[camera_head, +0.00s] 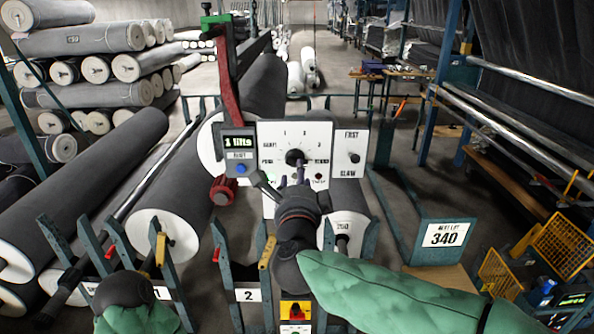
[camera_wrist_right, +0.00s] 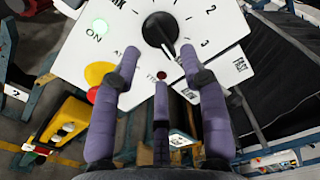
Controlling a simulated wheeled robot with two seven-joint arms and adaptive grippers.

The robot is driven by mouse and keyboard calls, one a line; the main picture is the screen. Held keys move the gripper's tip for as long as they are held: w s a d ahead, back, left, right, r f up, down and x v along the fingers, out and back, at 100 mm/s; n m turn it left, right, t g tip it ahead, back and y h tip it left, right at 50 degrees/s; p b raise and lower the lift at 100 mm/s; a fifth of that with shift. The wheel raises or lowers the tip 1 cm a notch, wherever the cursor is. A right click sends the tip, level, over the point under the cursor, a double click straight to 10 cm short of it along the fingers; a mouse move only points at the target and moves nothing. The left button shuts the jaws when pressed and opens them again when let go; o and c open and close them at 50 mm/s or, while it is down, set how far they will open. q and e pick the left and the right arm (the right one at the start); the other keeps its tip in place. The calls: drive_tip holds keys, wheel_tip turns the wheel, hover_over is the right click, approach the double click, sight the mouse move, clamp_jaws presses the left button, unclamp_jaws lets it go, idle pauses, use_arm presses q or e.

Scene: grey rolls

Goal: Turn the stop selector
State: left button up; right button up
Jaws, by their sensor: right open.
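The stop selector is a black rotary knob (camera_head: 294,157) on a white control panel (camera_head: 318,136) marked with numbers around it. In the right wrist view the knob (camera_wrist_right: 160,28) has a pointer line and sits just beyond and between my fingertips. My right gripper (camera_head: 298,178) is in front of the panel, just below the knob. In the wrist view its purple fingers (camera_wrist_right: 160,58) are spread apart with nothing between them; I cannot tell whether they touch the knob. My left gripper (camera_head: 62,298) is low at the left, dark and small, its fingers unclear.
A display box (camera_head: 239,150) with a blue button is left of the panel, above a red knob (camera_head: 223,189). A FAST/SLOW switch (camera_head: 354,157) is at its right. Large grey rolls (camera_head: 180,190) fill the left.

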drive_tip(key=s, duration=0.7)
drive_tip(key=shift+f, duration=0.1)
